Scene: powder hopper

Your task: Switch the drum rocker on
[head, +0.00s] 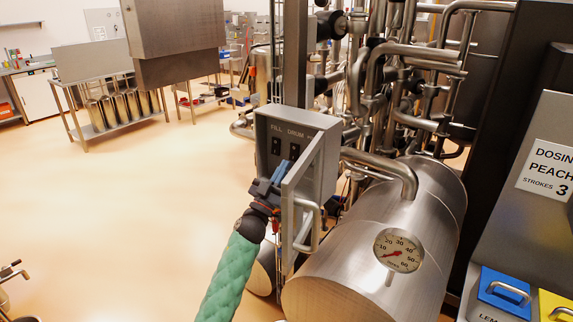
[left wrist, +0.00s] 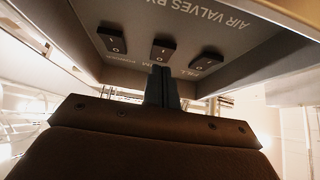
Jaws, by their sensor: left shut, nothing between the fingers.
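The grey switch box (head: 322,128) stands on a post with its door (head: 302,190) open. Inside are the fill rocker (head: 276,146) and the drum rocker (head: 294,151), both black. In the left wrist view, upside down, three rockers show: the drum rocker (left wrist: 162,50) in the middle, the fill rocker (left wrist: 206,62) at right and another rocker (left wrist: 112,38) at left. My left gripper (head: 284,168) is shut and empty, its tips (left wrist: 162,74) just by the drum rocker. I cannot tell whether they touch, or which way it is tipped. My right gripper is not in view.
The open door with its handle (head: 307,224) stands close to the right of my left gripper. A steel drum with a dial gauge (head: 398,250) lies right of it, with pipes (head: 390,110) behind. The floor (head: 120,220) at left is clear.

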